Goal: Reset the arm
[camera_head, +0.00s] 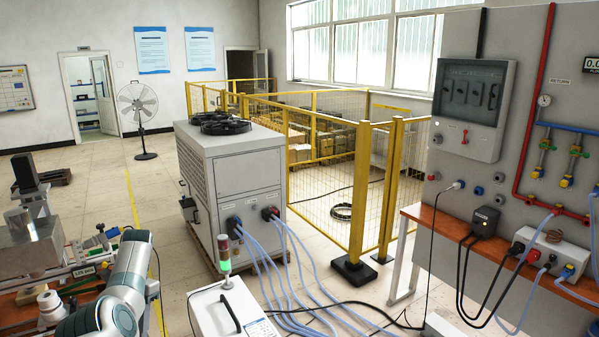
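Part of my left arm (130,275), white with grey-teal joint covers, shows at the lower left. It is bent at a joint and runs off the bottom edge. Its gripper is not visible. My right arm and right gripper do not show in this view.
A bench with a metal block (28,245) and fittings stands close to my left arm. A white box with a signal light (225,255) is at the bottom centre, with blue hoses to a grey cabinet (235,170). An orange-topped bench (455,226) is at right.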

